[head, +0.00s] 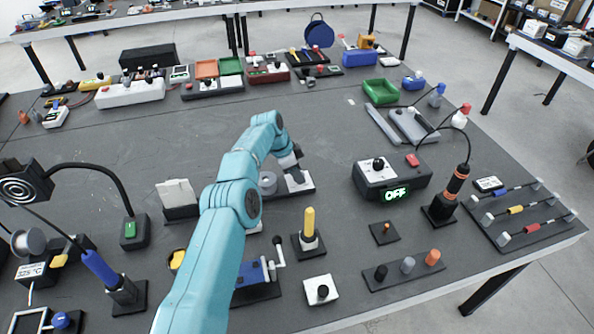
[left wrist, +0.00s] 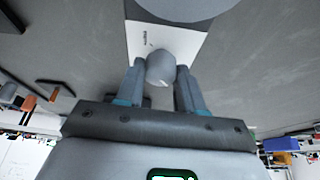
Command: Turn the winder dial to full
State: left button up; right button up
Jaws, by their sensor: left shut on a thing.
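The winder (head: 306,187) is a small white-topped unit on a dark base, just right of the middle in the head view. A grey spool (head: 267,184) stands at its left. In the left wrist view the white panel (left wrist: 165,42) carries small print that I cannot read, and the round grey dial (left wrist: 160,69) sits between two fingers. My left gripper (head: 296,174) points down over the panel and is shut on the dial. In the head view the gripper hides the dial. I cannot tell the dial's setting. My right gripper is not in view.
A black box with a green OFF display (head: 395,193) stands to the right. A yellow-handled lever (head: 309,225) and a blue crank unit (head: 257,271) stand nearer. A small tilted white-faced stand (head: 178,195) is to the left. The table behind the winder is mostly clear.

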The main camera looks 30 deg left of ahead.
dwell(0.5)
pick_arm(q)
jog(key=o, duration=1)
jog(key=shift+o, duration=0.2)
jog(key=shift+s+a+r, duration=0.15)
jog(key=shift+a+r, duration=0.05)
jog(key=shift+r, duration=0.35)
jog(key=p+v, duration=0.1)
jog(key=v, duration=1.4)
jog(key=shift+p, duration=0.3)
jog(key=shift+d, duration=0.1)
